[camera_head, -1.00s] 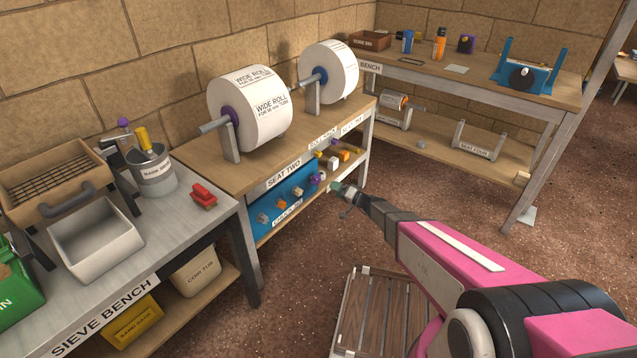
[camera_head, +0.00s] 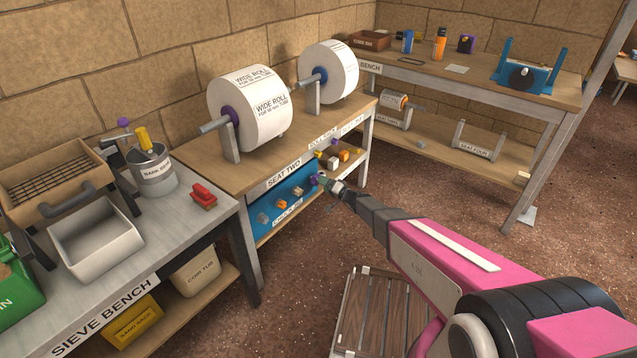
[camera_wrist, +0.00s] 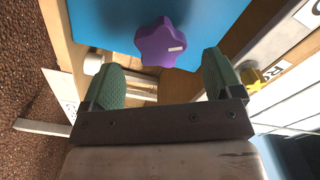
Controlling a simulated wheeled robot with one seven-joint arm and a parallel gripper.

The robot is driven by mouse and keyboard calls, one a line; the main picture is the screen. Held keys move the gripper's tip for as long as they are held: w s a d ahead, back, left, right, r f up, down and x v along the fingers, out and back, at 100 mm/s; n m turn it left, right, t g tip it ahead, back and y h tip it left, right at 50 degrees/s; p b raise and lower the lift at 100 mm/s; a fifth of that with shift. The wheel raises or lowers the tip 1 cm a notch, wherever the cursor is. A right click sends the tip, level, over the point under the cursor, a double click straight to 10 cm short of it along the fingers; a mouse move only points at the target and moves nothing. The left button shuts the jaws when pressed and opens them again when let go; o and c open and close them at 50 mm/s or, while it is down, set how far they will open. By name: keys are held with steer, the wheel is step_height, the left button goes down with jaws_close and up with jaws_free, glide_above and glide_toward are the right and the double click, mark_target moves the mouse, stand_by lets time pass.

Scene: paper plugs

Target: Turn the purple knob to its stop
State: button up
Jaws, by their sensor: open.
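The purple knob (camera_wrist: 160,44) is star-shaped with a small pale mark on one lobe. In the wrist view it stands out from a blue panel (camera_wrist: 100,20). My gripper (camera_wrist: 160,64) is open, with one green finger on each side of the knob. The fingertips reach about level with the knob's lower part, with a gap on both sides. In the head view my gripper (camera_head: 324,184) is at the right end of the blue panel under the roll bench. The knob (camera_head: 314,180) is small there and partly hidden by my gripper.
Other knobs (camera_head: 281,204) sit along the same panel. A yellow part (camera_wrist: 252,78) is close to my right finger in the wrist view. A slatted wooden platform (camera_head: 372,315) stands on the floor.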

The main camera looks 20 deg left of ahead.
mark_target(314, 179)
steer(key=m, duration=2.4)
steer(key=shift+a, duration=0.1)
steer(key=shift+x, duration=1.9)
steer(key=c, duration=0.9)
